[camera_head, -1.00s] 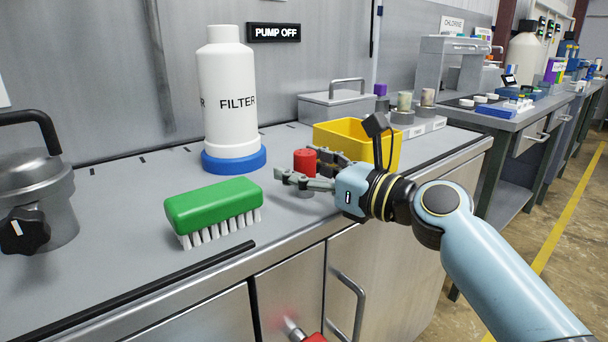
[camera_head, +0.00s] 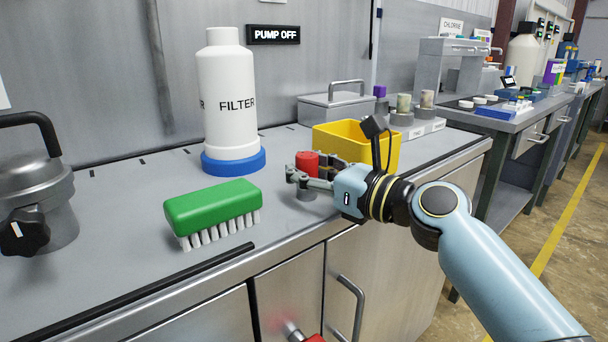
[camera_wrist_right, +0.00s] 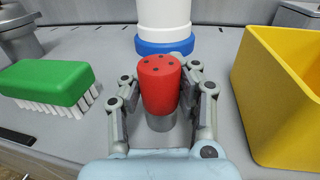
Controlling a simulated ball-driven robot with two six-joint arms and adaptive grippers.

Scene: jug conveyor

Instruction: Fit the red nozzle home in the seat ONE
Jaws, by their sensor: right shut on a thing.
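The red nozzle (camera_head: 306,160) is a short upright cylinder on the bench, in front of the yellow bin. In the right wrist view its top (camera_wrist_right: 160,64) shows several small dark holes. My right gripper (camera_head: 308,173) is shut on it, one finger on each side. A grey cylindrical part (camera_wrist_right: 160,122) shows directly below the red body; I cannot tell whether it belongs to the nozzle or is a holder. Three small grey round seats (camera_head: 402,118) stand at the back right, with purple and cream pieces at them. Their labels are too small to read. My left gripper is out of view.
A yellow bin (camera_head: 384,153) stands close to the right gripper. A green brush (camera_head: 212,205) lies to the left. A white filter bottle (camera_head: 230,100) on a blue base stands behind. A grey lidded pot (camera_head: 30,190) is at far left. The bench between brush and pot is clear.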

